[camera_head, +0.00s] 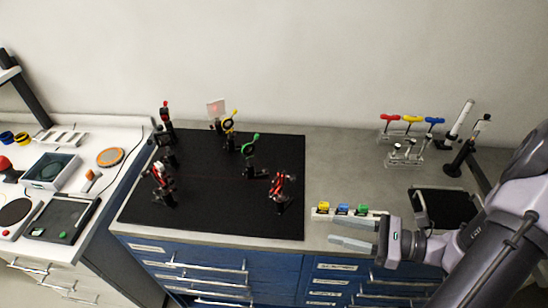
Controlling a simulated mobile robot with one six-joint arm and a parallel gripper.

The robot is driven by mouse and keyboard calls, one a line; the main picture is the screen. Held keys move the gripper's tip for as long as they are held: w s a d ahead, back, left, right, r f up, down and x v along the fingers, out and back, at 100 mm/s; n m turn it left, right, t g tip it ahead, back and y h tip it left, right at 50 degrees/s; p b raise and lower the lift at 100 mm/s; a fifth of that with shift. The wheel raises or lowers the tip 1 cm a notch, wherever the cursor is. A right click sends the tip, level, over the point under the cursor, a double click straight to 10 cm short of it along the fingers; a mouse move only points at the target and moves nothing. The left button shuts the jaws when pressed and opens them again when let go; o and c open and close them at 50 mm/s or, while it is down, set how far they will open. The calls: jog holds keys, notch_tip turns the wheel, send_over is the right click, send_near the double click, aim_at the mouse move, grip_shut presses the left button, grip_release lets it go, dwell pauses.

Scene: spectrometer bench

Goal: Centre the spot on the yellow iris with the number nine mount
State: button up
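The yellow iris (229,122) stands upright on a post near the back of the black breadboard (215,220). A green iris (251,139) stands in front and to its right. One mount with red parts (161,178) stands at the board's left, another (281,188) at its right. Dark mounts (167,150) are further back on the left. I cannot read any number, so I cannot tell which mount is nine. A faint red line crosses between the red-part mounts; no spot is discernible on the yellow iris. My gripper (332,231) is open and empty, right of the breadboard.
Yellow, blue and green blocks (343,210) sit in a row just behind my gripper. Red, yellow and blue-handled tools (412,119) stand in a rack at the back right. A translucent card (215,109) stands behind the yellow iris. The grey bench between board and rack is clear.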

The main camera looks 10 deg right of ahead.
aim_at(286, 200)
jog(key=w+a+f+m+t+h+b, duration=0.1)
jog(key=w+a+m+t, duration=0.2)
jog(key=w+a, duration=0.6)
jog(key=w, duration=0.3)
jog(key=shift+a+f+t, duration=0.3)
jog(key=shift+w, duration=0.1)
grip_shut()
